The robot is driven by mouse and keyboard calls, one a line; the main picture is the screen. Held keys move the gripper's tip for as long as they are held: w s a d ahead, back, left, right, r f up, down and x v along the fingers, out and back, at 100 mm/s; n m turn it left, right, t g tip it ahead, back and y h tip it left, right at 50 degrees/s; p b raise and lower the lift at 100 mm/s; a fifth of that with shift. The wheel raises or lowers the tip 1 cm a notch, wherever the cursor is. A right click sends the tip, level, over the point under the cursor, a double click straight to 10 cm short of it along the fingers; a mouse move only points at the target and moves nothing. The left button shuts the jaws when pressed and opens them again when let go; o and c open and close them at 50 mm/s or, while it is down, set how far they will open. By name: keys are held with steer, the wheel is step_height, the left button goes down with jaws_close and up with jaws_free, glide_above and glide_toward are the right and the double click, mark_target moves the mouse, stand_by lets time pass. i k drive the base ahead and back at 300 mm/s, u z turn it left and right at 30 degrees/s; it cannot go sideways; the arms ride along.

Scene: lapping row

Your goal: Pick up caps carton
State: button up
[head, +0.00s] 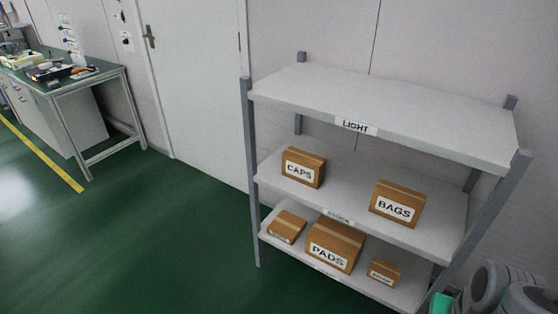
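The caps carton (303,168) is a small brown cardboard box with a white label reading CAPS. It stands upright in the head view on the left part of the middle shelf (345,200) of a grey rack. Its labelled face points out to the front. Nothing touches it, and there is clear room on both sides of it. My gripper is not in view.
The top shelf (390,105), labelled LIGHT, is empty. A BAGS carton (397,204) stands right on the middle shelf. A PADS carton (334,246) and two smaller cartons sit below. Grey posts edge the rack. Green floor is open at left.

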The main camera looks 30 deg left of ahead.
mark_target(308, 169)
steer(key=u, duration=0.8)
steer(key=i, duration=0.75)
steer(key=u, duration=1.05)
steer(key=i, duration=0.3)
steer(key=u, duration=0.3)
